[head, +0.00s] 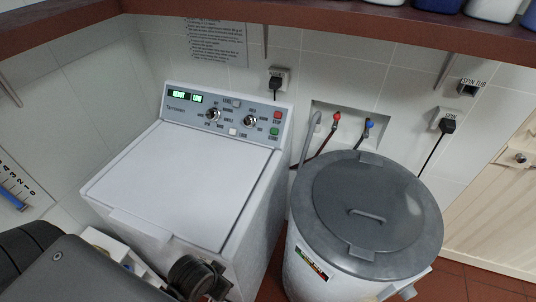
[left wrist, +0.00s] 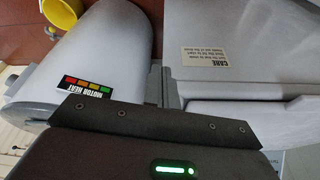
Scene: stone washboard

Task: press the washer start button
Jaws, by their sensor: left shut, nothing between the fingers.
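The white washer (head: 180,175) stands left of centre in the head view, with its lid closed. Its rear control panel has a green button (head: 274,132) labelled start at the right end, below a red stop button (head: 277,116). Both are unobstructed. My left arm comes in at the lower left, in front of the washer, well short of the panel. In the left wrist view my left gripper (left wrist: 172,88) is shut and empty, between the washer's side (left wrist: 225,65) and the spin tub (left wrist: 105,50). Its fingertips are not clear in the head view. My right gripper is not in view.
The round spin tub with a grey lid (head: 365,215) stands close to the washer's right. A brown shelf (head: 75,22) with bottles overhangs the back wall. Hoses and plugs hang behind. A yellow container (left wrist: 60,14) shows in the left wrist view.

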